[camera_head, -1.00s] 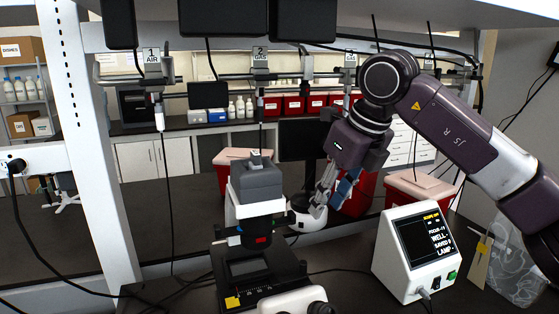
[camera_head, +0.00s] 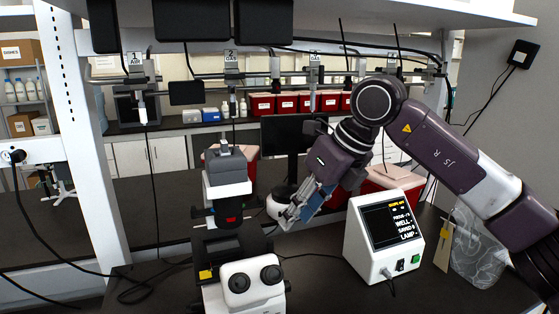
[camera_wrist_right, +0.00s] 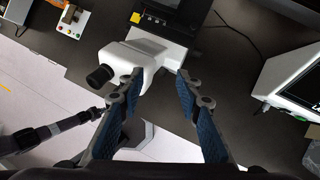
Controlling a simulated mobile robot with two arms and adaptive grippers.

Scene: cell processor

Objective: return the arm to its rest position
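My right arm (camera_head: 445,150) comes in from the right in the head view and bends down at its elbow. My right gripper (camera_head: 284,219) hangs just right of the microscope (camera_head: 228,185). In the right wrist view, the blue-padded fingers of the right gripper (camera_wrist_right: 158,82) are spread apart and hold nothing. The white eyepiece head (camera_wrist_right: 150,58) shows beyond and between the fingertips; I cannot tell the gap to it. My left arm is not in the head view. A dark jointed arm (camera_wrist_right: 45,133) shows at lower left in the wrist view, its end unclear.
A white box with a lit screen (camera_head: 385,235) stands right of the microscope, and its edge also shows in the wrist view (camera_wrist_right: 285,75). A white post (camera_head: 75,130) rises at left. A shelf (camera_head: 400,12) hangs overhead. Red bins (camera_head: 290,103) stand far behind.

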